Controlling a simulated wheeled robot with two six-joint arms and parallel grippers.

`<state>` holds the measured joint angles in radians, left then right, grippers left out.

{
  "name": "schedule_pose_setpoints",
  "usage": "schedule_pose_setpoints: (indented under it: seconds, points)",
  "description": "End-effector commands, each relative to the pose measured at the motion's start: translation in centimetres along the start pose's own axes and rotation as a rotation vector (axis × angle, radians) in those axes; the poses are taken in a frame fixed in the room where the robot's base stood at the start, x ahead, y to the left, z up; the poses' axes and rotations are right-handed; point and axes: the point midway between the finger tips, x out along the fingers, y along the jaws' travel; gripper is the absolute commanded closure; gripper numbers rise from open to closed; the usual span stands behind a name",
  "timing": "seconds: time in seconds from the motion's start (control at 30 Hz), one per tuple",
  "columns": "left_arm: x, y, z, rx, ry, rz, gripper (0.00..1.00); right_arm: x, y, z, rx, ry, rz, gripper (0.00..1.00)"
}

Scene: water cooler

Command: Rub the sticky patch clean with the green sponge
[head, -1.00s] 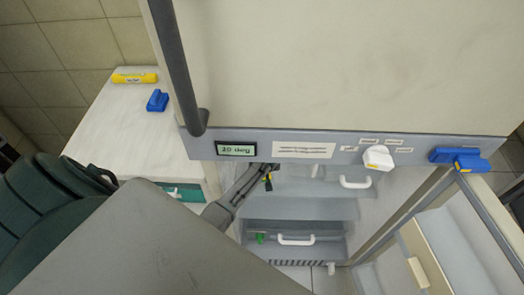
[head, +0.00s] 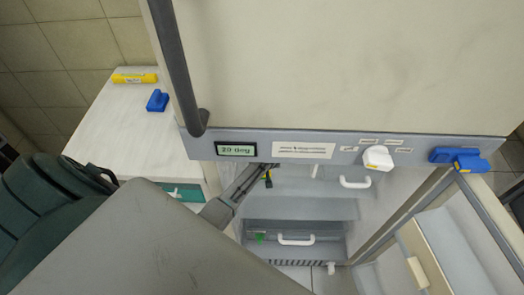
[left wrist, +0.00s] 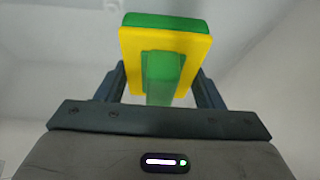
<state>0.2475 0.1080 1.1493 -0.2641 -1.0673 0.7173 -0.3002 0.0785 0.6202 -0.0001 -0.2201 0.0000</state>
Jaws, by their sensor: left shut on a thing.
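The green sponge (left wrist: 165,45) has a yellow layer and a green grip block. In the left wrist view it sits between the two fingers of my left gripper (left wrist: 160,85), which is shut on its grip block. In the head view my left gripper (head: 268,176) reaches under the cabinet's front ledge into the open interior, with a small yellow bit showing at its tip. Most of the sponge is hidden there. I cannot make out the sticky patch in either view. The left wrist view shows only blurred pale surfaces behind the sponge. My right gripper is not in view.
The cabinet ledge (head: 330,150) carries a display (head: 236,149), a white knob (head: 377,157) and a blue clip (head: 460,158). Drawers with white handles (head: 296,240) lie below. An open door (head: 420,245) stands right. A side counter (head: 130,130) holds a blue block (head: 157,100) and yellow box (head: 134,78).

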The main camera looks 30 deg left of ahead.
Motion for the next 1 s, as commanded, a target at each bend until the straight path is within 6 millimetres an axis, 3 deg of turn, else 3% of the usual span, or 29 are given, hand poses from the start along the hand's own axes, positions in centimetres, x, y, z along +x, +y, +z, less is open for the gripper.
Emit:
schedule_pose_setpoints:
  seconds: [0.47, 1.0]
  points:
    - [-1.3, -0.3, 2.0, 0.000, 0.000, -0.001, 0.57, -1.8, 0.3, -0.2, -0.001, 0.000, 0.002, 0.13]
    - [0.1, 0.0, 0.0, 0.000, 0.001, 0.000, 0.57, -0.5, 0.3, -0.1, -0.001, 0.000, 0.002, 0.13]
